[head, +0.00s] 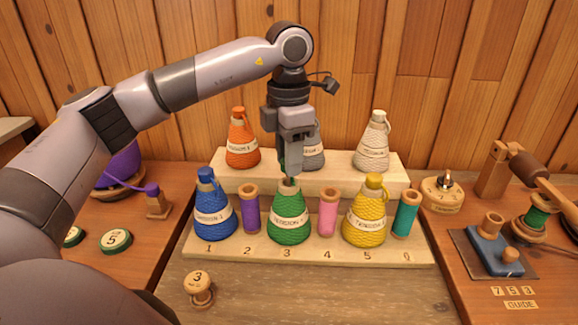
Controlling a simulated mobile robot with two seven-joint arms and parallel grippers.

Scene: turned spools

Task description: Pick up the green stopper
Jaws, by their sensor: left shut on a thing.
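The green bottle (289,222) stands upright at place 3 in the front row of the wooden rack. My left gripper (290,172) points straight down over its neck and is shut on the green stopper (289,179). Only a little of the stopper shows between and below the fingers. Its lower end is at the bottle's pale neck rim, and I cannot tell whether it is still seated or slightly raised. My right gripper is not in view.
Beside the green bottle stand a purple spool (250,212) and a pink spool (327,212). Blue (214,212) and yellow (364,220) bottles flank these. Orange (242,143), grey (312,150) and cream (372,148) bottles stand behind. A wooden knob (198,290) marked 3 is in front.

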